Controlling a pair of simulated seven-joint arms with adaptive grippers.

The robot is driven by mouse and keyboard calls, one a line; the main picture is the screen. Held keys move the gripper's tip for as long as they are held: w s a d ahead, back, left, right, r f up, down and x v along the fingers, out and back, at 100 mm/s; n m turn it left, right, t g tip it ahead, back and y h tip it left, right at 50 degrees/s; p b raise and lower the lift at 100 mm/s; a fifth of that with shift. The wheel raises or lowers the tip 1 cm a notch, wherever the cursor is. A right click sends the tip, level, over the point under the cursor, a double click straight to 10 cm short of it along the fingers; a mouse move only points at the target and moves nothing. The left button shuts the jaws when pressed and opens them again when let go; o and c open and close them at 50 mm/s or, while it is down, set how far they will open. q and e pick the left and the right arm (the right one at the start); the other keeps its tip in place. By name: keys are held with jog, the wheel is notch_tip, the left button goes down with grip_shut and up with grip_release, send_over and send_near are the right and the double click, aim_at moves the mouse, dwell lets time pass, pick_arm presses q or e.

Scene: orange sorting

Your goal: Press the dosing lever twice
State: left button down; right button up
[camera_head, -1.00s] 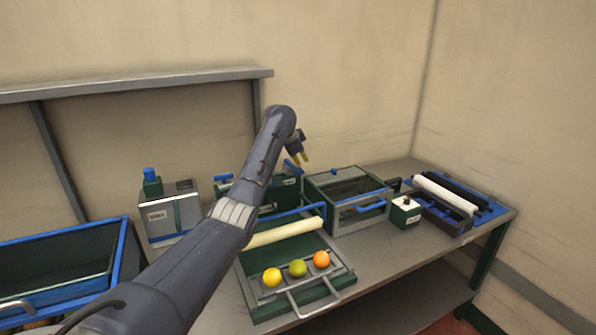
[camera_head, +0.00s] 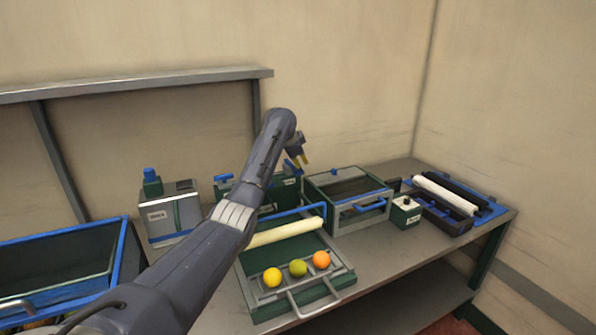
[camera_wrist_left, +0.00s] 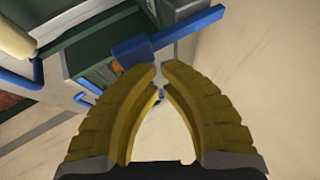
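The blue lever (camera_head: 291,167) sits on a dark green unit (camera_head: 284,190) at the back of the bench, partly behind my left arm. I take it to be the dosing lever. In the left wrist view a blue bar (camera_wrist_left: 168,36) runs just beyond the fingertips. My left gripper (camera_head: 304,161) points down beside the lever's upper end; I cannot tell whether it touches. Its yellow fingers also show in the left wrist view (camera_wrist_left: 162,76), with a narrow gap between the tips and nothing held. My right gripper is not in view.
A tray (camera_head: 337,273) holding yellow, green and orange fruit stands in front. A grey machine (camera_head: 171,214) and a blue-rimmed bin (camera_head: 126,262) are left. A glass-topped box (camera_head: 346,225), a small dispenser (camera_head: 405,214) and a roller unit (camera_head: 480,213) stand right.

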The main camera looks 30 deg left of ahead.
pick_arm(q)
jog(key=shift+f, duration=1.4)
dwell(1.9)
jog(key=shift+r, duration=0.2)
dwell(0.4)
jog(key=shift+r, duration=1.65)
jog(key=shift+r, duration=0.15)
jog(key=shift+r, duration=2.35)
